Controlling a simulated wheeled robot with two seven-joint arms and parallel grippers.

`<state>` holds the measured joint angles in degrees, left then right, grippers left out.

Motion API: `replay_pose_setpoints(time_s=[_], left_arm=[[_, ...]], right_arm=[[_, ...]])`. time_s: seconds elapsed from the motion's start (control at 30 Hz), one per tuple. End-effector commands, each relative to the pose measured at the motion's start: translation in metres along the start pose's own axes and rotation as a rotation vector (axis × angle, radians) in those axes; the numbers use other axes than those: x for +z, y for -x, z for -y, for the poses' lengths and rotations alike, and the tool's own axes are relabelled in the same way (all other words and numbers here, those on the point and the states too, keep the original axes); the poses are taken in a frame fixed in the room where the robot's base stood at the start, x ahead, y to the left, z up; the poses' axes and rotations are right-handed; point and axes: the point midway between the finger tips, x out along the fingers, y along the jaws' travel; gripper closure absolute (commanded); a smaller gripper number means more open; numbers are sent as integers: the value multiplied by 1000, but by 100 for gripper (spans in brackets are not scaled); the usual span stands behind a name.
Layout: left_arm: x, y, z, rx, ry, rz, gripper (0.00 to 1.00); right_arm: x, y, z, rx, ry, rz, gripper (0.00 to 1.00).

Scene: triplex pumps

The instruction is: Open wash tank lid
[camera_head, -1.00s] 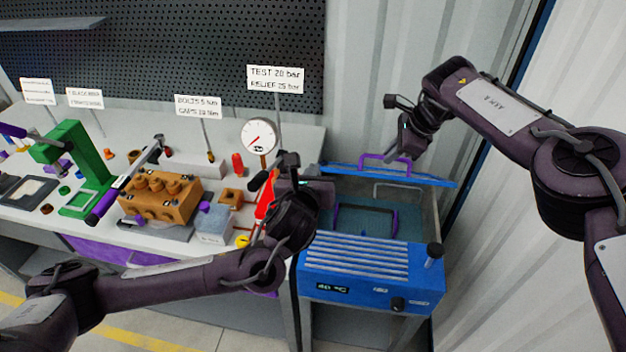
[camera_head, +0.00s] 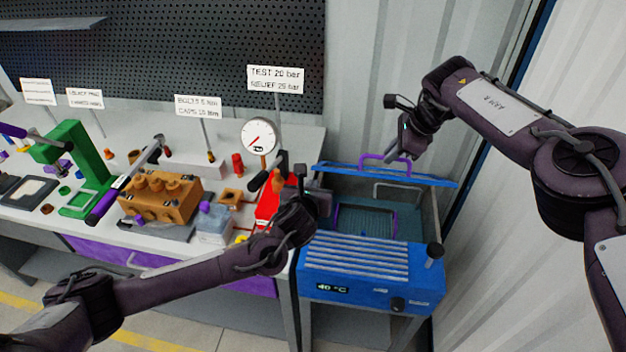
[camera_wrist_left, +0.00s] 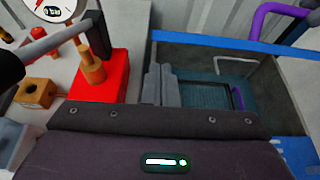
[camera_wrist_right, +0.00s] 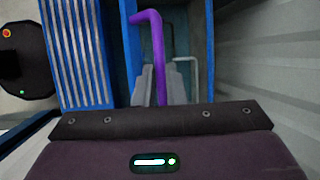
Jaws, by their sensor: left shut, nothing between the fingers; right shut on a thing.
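The blue wash tank (camera_head: 372,272) stands at the right end of the bench, with a 40 °C display on its front. Its blue lid (camera_head: 345,172) is raised at the back, and the tank's inside with a purple-rimmed basket (camera_head: 366,221) shows. A purple handle (camera_head: 384,157) on the lid also shows in the right wrist view (camera_wrist_right: 155,50). My right gripper (camera_head: 403,157) is shut on this handle. My left gripper (camera_head: 318,182) is shut and empty at the tank's left side; its fingers (camera_wrist_left: 160,85) show against the tank opening in the left wrist view.
A red block (camera_head: 267,206) and a pressure gauge (camera_head: 259,137) stand on the bench beside my left gripper. A brown pump body (camera_head: 160,199) and green press (camera_head: 75,155) stand further left. A corrugated wall rises behind and right of the tank.

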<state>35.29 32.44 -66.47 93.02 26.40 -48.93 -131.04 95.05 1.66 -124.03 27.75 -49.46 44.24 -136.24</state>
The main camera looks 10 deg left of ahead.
Motion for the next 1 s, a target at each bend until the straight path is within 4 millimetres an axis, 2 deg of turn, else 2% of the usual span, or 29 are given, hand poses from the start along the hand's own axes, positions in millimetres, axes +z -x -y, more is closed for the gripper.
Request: replay_pose_setpoints(time_s=[0.2,0.57,0.73,0.97,1.0], left_arm=[[13,-4,1,-1,-2,-2,100],[16,-4,0,0,-3,-1,100],[32,-7,0,1,-2,1,100],[31,-8,0,0,-2,-3,100],[31,-7,0,0,-2,-3,100]], right_arm=[[-4,-4,0,-5,1,-6,100],[-4,-4,0,-4,1,-7,100],[-4,-4,0,-4,1,-7,100],[-4,-4,0,-4,1,-7,100],[-4,-4,0,-4,1,-6,86]])
